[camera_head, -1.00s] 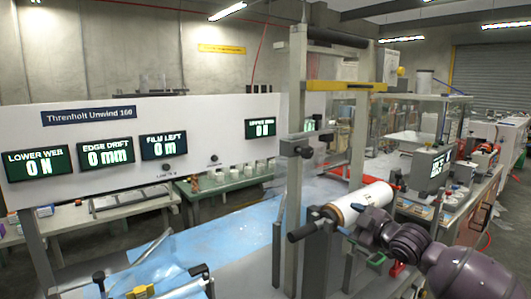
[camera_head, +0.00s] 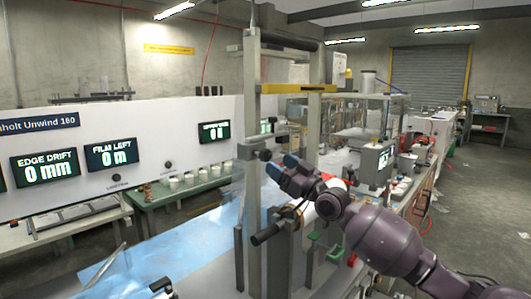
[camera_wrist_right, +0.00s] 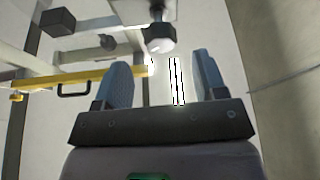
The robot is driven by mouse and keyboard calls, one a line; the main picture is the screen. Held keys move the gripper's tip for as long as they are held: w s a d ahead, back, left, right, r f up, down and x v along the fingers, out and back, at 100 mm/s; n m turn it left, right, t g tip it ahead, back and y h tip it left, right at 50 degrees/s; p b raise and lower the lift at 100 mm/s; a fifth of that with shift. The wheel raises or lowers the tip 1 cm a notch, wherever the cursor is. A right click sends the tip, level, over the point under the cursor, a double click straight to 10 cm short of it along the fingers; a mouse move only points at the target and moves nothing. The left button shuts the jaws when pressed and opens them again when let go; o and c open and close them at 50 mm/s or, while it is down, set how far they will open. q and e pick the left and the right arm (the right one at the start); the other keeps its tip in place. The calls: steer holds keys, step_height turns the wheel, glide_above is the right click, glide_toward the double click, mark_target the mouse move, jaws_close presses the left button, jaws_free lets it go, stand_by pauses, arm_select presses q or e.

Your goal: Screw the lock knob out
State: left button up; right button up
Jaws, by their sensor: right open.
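A small dark knob (camera_head: 265,155) sits on the clamp at the upright grey post, just left of my right gripper (camera_head: 281,166) in the head view. In the right wrist view, a dark faceted knob (camera_wrist_right: 160,38), apparently the same one, is ahead of my right gripper (camera_wrist_right: 162,80). It lies between the lines of the two blue fingers but beyond their tips. The fingers are wide apart and nothing is between them. My left gripper is not in view.
The unwind stand's post (camera_head: 252,110) and yellow crossbar (camera_head: 296,88) rise beside the arm. A black handle (camera_head: 265,236) sticks out below the gripper. The film roll (camera_head: 322,207) is mostly hidden behind my arm. A display panel (camera_head: 150,155) stands left.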

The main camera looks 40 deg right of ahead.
mark_target(268, 155)
steer(key=x, duration=0.4)
steer(key=shift+w+r+p, duration=0.15)
steer(key=shift+w+p, duration=0.1)
steer(key=shift+p, duration=0.1)
steer(key=shift+x, duration=0.8)
steer(key=shift+c, duration=0.3)
